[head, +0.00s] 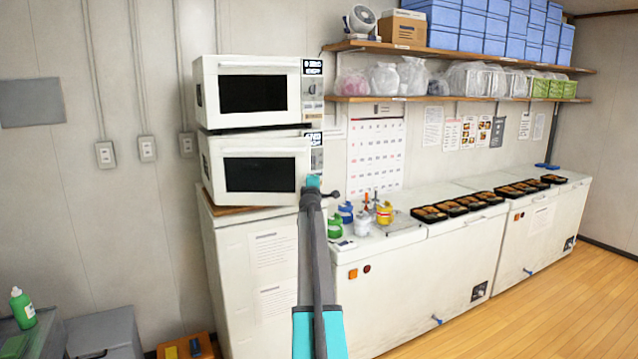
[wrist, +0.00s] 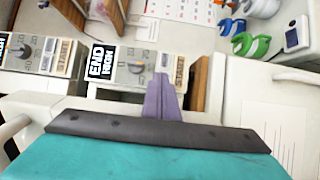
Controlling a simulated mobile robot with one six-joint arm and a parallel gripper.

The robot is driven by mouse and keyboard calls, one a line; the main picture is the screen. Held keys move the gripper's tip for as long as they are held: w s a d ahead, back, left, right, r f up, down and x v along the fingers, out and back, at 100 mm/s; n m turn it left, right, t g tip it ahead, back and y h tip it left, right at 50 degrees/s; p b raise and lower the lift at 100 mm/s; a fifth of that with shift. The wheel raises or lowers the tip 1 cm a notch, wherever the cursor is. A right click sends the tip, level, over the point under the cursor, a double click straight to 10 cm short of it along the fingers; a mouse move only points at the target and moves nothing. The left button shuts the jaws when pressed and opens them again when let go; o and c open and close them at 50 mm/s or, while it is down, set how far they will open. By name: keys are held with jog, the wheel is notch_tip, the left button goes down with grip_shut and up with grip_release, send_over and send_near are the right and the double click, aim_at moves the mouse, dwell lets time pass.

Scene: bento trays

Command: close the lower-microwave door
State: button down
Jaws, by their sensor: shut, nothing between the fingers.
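The lower microwave (head: 210,168) is a white box under the upper microwave (head: 208,95). Its door (head: 232,198) has a dark window and looks nearly flush; its right edge covers part of the control panel, so it may stand slightly ajar. My gripper (head: 313,182) is at the right edge of this door, with its fingertips hidden in the head view. In the wrist view my shut, empty fingers (wrist: 161,98) are in front of the lower control panel (wrist: 138,70), with its END label and dial. My wrist hides most of the door there; contact cannot be told.
The microwaves stand on a white cabinet (head: 225,240). To the right, colored bottles (head: 362,222) and several black food trays (head: 466,202) sit on white chest freezers (head: 425,270). Shelves (head: 450,98) with bags and blue boxes hang above. The wood floor (head: 560,285) is clear at right.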

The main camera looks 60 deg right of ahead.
jog(key=shift+a, duration=0.15)
jog(key=s+a, duration=0.5)
jog(key=s, duration=0.7)
dwell(0.5)
dwell(0.3)
